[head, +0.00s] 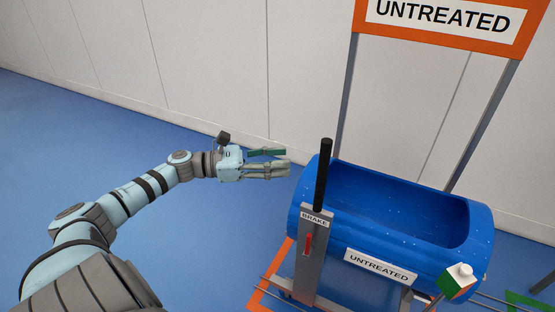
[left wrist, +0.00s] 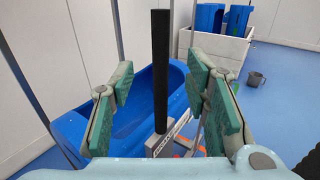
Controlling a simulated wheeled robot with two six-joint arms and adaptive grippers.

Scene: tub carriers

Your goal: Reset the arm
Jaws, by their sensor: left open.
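My left gripper (head: 268,163) is stretched out to the left of the blue tub (head: 470,262), above the floor. In the left wrist view its green-padded fingers (left wrist: 160,100) are spread apart and hold nothing. The black brake lever (head: 323,175) stands upright at the tub's near left end. In the left wrist view the brake lever (left wrist: 160,75) shows between the fingers but beyond them; it is not gripped. My right gripper is in neither view.
An orange-framed UNTREATED sign (head: 440,20) stands on posts behind the tub. Blue floor on the left is clear.

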